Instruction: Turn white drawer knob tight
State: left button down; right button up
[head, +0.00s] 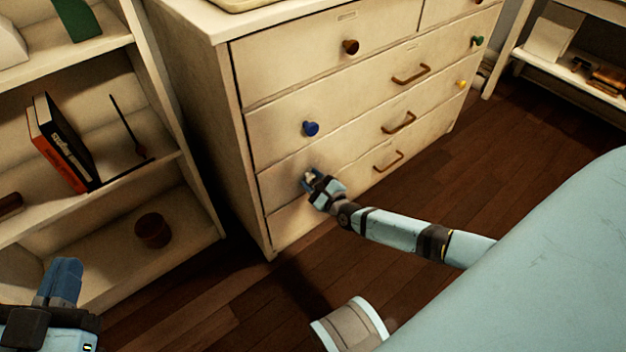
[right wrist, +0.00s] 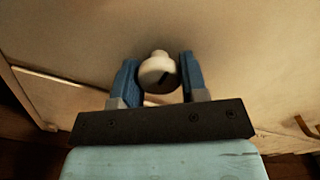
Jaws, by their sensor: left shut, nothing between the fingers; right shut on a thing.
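The white knob (right wrist: 158,72) is on a drawer front low on the cream dresser (head: 300,65). In the head view the knob (head: 310,176) is mostly covered by my right gripper (head: 309,181). My right gripper is shut on the knob, with its blue fingers on either side of it in the right wrist view (right wrist: 158,80). My left gripper (head: 65,270) is shut and empty at the lower left, in front of the shelf and away from the dresser.
A blue knob (head: 311,128) sits on the drawer above, and a brown knob (head: 350,47) higher up. Bronze handles (head: 398,122) are to the right. An open shelf (head: 110,205) with books (head: 60,140) stands at left.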

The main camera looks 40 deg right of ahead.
pick_arm(q)
jog(key=shift+a+f, duration=0.1)
jog(key=shift+f, duration=0.05)
pick_arm(e)
jog(key=shift+m, duration=0.5)
jog(key=o, duration=0.9)
pick_arm(q)
jog(key=shift+r, duration=0.2)
pick_arm(e)
jog(key=shift+s, duration=0.15)
jog(key=shift+s, duration=0.35)
pick_arm(q)
jog(key=s+n+g+p, duration=0.1)
jog(key=p, duration=0.1)
jog(key=s+d+f+n+p, duration=0.1)
jog(key=n+p, duration=0.1)
jog(key=shift+d+g+y, duration=0.2)
jog(key=shift+g+y, duration=0.1)
jog(key=shift+g, duration=0.1)
pick_arm(e)
jog(key=s+d, duration=0.1)
jog(key=s, duration=1.1)
jog(key=shift+s, duration=0.4)
pick_arm(q)
jog(key=shift+r, duration=0.15)
